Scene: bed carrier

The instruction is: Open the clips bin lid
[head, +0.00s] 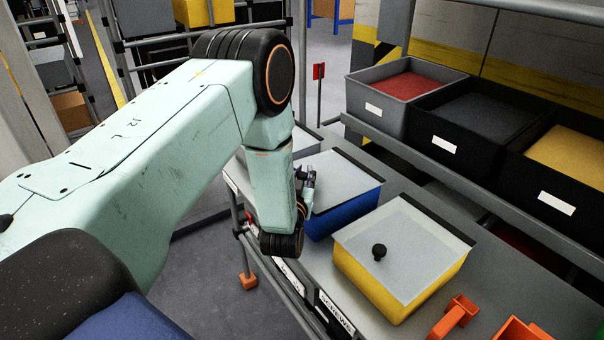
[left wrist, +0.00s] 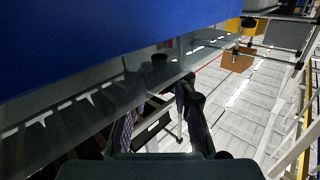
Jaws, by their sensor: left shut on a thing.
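A blue bin (head: 343,213) with a grey translucent lid (head: 340,175) stands on the shelf, partly behind my left arm. Its label is not readable, so I cannot confirm it as the clips bin. My left gripper (head: 309,184) is at the near left of this lid, shut on its knob, which the gripper hides in the head view. In the left wrist view, a dark knob (left wrist: 160,63) shows between the fingertips of my left gripper (left wrist: 158,95), beside a broad blue surface (left wrist: 110,35). The lid looks closed. My right gripper is out of view.
A yellow bin (head: 375,284) labelled screws, with a black-knobbed lid (head: 395,235), stands to the right. Another lidded bin (head: 302,141) is behind. Open bins (head: 392,104) fill the upper shelf. Orange items (head: 455,317) lie at front right. Open floor (head: 205,280) is left of the shelf.

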